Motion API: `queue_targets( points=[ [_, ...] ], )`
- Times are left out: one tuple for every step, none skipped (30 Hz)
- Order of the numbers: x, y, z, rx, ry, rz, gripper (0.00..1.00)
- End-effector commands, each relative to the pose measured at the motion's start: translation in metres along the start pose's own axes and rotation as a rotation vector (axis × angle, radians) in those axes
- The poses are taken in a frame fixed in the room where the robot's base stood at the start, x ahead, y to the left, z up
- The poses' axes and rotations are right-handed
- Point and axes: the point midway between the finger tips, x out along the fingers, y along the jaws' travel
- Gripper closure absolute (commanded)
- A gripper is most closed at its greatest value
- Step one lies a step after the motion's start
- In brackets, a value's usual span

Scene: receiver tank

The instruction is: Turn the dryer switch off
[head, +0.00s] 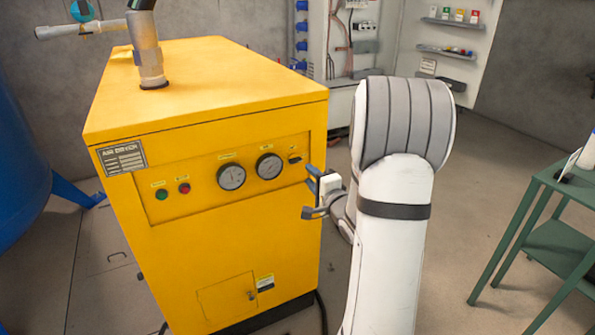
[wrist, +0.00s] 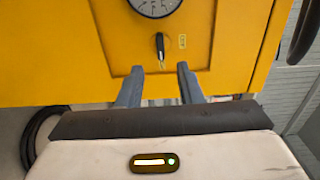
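The air dryer is a yellow cabinet (head: 225,250) with a recessed front panel. The dryer switch (head: 295,160) is a small dark knob at the right end of that panel, under a yellow label. In the wrist view the switch (wrist: 160,45) is a black lever standing upright, just beyond the fingertips and roughly between them. My gripper (head: 309,190) is in front of the panel's right end, a little below the switch. In the wrist view my gripper (wrist: 161,69) has its two grey fingers apart with nothing between them. Contact with the panel cannot be told.
Two round gauges (head: 231,176) sit left of the switch, with a green button (head: 162,194) and a red button (head: 184,188) further left. A green table (head: 555,230) stands at the right. A blue tank (head: 15,170) is at the left. Floor between dryer and table is mostly free.

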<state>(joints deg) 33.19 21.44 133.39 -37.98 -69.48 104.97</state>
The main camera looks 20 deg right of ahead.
Motion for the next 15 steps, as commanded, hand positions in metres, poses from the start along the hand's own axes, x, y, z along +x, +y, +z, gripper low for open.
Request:
queue_targets(
  points=[
    [0.004, 0.001, 0.000, 0.004, -0.003, -0.004, 0.67],
    [0.007, 0.001, 0.000, 0.005, -0.003, -0.005, 0.67],
    [0.012, 0.001, 0.000, 0.005, -0.004, -0.006, 0.67],
    [0.017, 0.000, 0.000, 0.005, -0.004, -0.007, 0.67],
    [0.021, 0.000, 0.001, 0.005, -0.005, -0.006, 0.67],
    [0.028, 0.001, 0.001, 0.004, -0.004, -0.006, 0.67],
    [0.033, 0.001, 0.001, 0.004, -0.004, -0.005, 0.67],
    [0.038, 0.001, 0.001, 0.004, -0.005, -0.006, 0.67],
    [0.045, 0.001, 0.001, 0.004, -0.004, -0.005, 0.67],
    [0.050, 0.001, 0.001, 0.005, -0.003, -0.005, 0.67],
    [0.054, 0.000, 0.000, 0.005, -0.003, -0.006, 0.67],
    [0.059, 0.001, 0.000, 0.005, -0.003, -0.005, 0.67],
    [0.063, 0.001, 0.000, 0.004, -0.003, -0.004, 0.67],
    [0.066, 0.001, 0.000, 0.004, -0.003, -0.004, 0.67],
    [0.069, 0.000, 0.000, 0.004, -0.003, -0.004, 0.67]
  ],
)
